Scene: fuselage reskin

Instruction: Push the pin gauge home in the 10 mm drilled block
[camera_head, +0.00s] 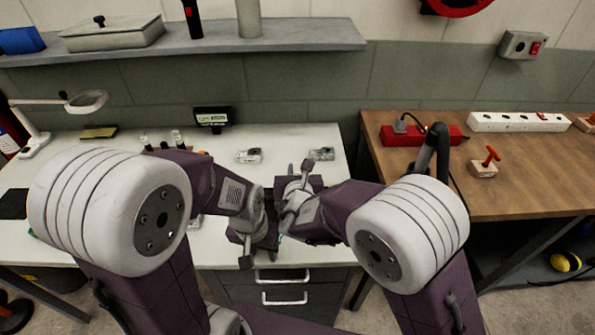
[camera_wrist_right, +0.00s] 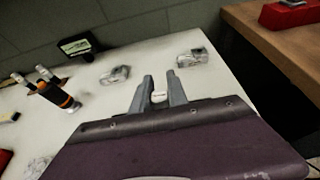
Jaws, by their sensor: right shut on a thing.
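My right gripper (camera_head: 306,167) is over the white bench. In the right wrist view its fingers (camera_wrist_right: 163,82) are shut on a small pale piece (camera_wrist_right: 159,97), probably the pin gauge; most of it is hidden. Two small clear or metallic block-like items lie on the bench. The left one (camera_head: 248,156) also shows in the wrist view (camera_wrist_right: 115,75), and the right one (camera_head: 321,154) shows there too (camera_wrist_right: 192,57). I cannot tell which, if either, is the 10 mm drilled block. My left gripper (camera_head: 259,258) is near the bench's front edge, fingers apart, apparently empty.
A wooden bench (camera_head: 500,190) with a red power strip (camera_head: 422,134) is at right. A grey shelf (camera_head: 290,34) hangs above. A dark gap separates the benches.

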